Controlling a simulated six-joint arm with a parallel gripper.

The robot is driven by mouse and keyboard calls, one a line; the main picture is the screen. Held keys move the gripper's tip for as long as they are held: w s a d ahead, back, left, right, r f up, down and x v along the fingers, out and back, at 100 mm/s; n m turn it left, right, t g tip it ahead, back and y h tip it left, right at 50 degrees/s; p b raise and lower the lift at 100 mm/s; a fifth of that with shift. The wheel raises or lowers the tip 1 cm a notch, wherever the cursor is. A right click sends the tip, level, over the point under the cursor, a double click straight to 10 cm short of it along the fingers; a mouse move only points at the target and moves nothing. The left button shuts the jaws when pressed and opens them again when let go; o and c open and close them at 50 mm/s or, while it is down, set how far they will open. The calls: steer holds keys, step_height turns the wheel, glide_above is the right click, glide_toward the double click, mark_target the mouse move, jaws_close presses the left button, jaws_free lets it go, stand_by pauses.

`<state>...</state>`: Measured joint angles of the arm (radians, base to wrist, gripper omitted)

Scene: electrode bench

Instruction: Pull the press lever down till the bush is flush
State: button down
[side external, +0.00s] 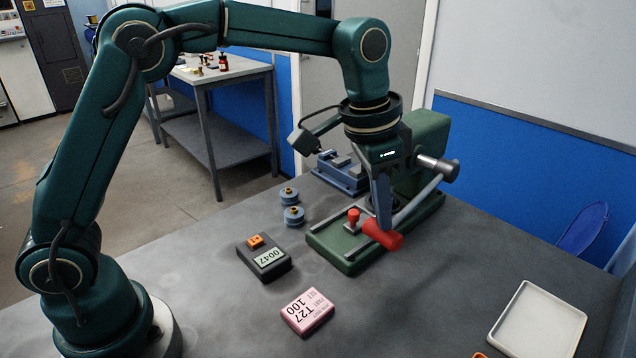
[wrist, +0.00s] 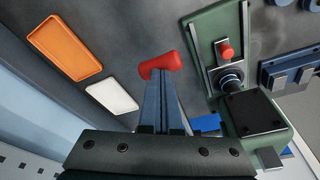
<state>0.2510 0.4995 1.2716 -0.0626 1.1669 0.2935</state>
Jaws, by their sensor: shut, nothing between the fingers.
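The green press (side external: 428,140) stands on the bench, with its base plate (side external: 335,252) toward the camera. Its grey lever (side external: 418,202) slopes down from the hub to a red grip (side external: 384,235), low over the base. My gripper (side external: 384,226) points down at the red grip, its fingers shut and empty. In the wrist view the fingertips (wrist: 160,76) overlap the red grip (wrist: 160,65); I cannot tell whether they touch it. A small red piece, perhaps the bush, (side external: 353,215) stands upright over the base, and also shows in the wrist view (wrist: 226,51). Its seating depth is unclear.
Two blue round parts (side external: 293,216) and a dark counter box (side external: 264,257) lie left of the press. A pink label block (side external: 307,311) is in front. A blue vise (side external: 338,172) is behind. A white tray (side external: 538,318) and an orange tray (wrist: 65,47) lie on the right side.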

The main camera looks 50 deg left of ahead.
steer(key=shift+s+f, duration=0.1)
steer(key=shift+f, duration=0.15)
steer(key=shift+w+a+f+g+y, duration=0.1)
steer(key=shift+w+f+g+y, duration=0.2)
steer(key=shift+f, duration=0.4)
steer(key=shift+w+f+g+y, duration=0.1)
steer(key=shift+f+g, duration=0.3)
steer(key=shift+f, duration=0.25)
steer(key=shift+f, duration=0.15)
steer(key=shift+w+f+g, duration=0.2)
steer(key=shift+w+f, duration=0.1)
steer(key=shift+f, duration=0.35)
steer(key=shift+w+f+g, duration=0.2)
steer(key=shift+w+f, duration=0.1)
steer(key=shift+f, duration=0.3)
steer(key=shift+w+f, duration=0.45)
steer(key=shift+f, duration=0.15)
steer(key=shift+w+f, duration=0.4)
steer(key=shift+f, duration=0.2)
